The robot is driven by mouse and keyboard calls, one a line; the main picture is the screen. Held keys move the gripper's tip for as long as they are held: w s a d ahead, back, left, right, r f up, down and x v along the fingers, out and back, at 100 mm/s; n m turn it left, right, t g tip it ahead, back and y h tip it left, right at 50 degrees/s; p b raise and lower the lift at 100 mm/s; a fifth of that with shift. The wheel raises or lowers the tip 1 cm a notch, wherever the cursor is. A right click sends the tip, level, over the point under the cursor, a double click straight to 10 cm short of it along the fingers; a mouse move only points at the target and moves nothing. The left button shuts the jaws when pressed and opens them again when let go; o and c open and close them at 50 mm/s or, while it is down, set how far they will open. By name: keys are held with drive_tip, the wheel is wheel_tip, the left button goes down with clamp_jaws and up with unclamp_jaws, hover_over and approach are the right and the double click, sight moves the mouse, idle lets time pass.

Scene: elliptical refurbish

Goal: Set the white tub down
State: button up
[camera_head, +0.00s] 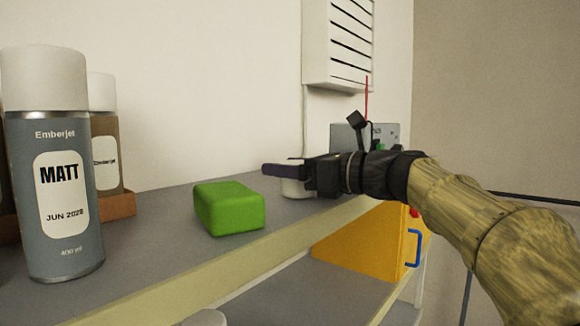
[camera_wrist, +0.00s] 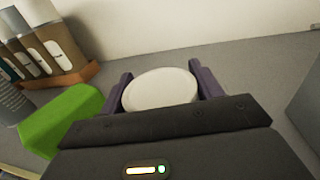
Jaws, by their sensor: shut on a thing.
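The white tub (camera_head: 294,187) is at the grey shelf top (camera_head: 162,222), partly hidden behind my gripper (camera_head: 283,170) in the head view. In the wrist view the tub's round white lid (camera_wrist: 160,90) sits between the two dark purple fingers of my gripper (camera_wrist: 163,88). The gripper is shut on the tub, one finger on each side. The tub looks upright and at or very near the shelf surface; I cannot tell whether its base touches.
A green block (camera_head: 230,208) lies left of the tub. Spray cans (camera_head: 60,200) stand further left, some in an orange-brown tray (camera_head: 119,206). A grey box (camera_head: 350,137) is behind my wrist. A yellow cabinet (camera_head: 362,243) is below. Bare shelf lies behind the tub.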

drive_tip(key=shift+f, duration=0.15)
drive_tip(key=shift+f, duration=0.15)
drive_tip(key=o, duration=1.2)
